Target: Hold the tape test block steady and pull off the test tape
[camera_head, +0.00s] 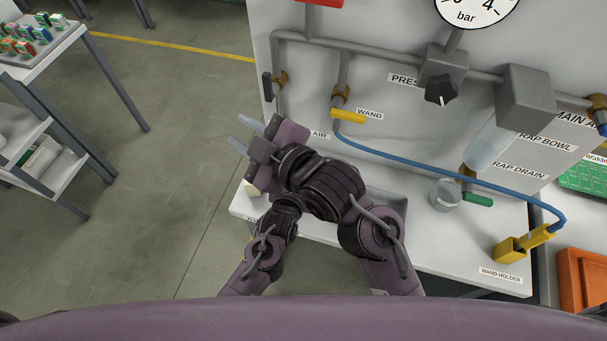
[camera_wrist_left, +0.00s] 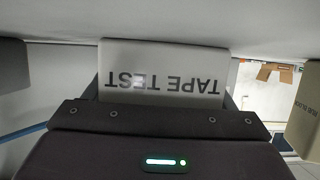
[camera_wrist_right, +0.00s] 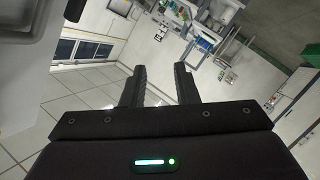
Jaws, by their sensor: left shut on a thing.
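The tape test block (camera_wrist_left: 165,60) is a pale block with upside-down "TAPE TEST" lettering, filling the space ahead of my left gripper (camera_wrist_left: 165,88) in the left wrist view. That gripper is shut on it; its fingers are mostly hidden. In the head view a small cream piece (camera_head: 251,188), perhaps the block, shows at the bench's left edge; my right arm covers most of that area. My right gripper (camera_head: 242,134) is above and left of it, its fingers apart and empty. They also show open in the right wrist view (camera_wrist_right: 160,78). I cannot make out the test tape.
The grey panel (camera_head: 395,125) with pipes, a gauge (camera_head: 474,8) and a yellow-handled valve (camera_head: 348,116) stands beyond my arms. A blue hose (camera_head: 440,172) runs to the yellow wand holder (camera_head: 510,249). A clear cup (camera_head: 445,195) stands on the bench. Open floor lies left.

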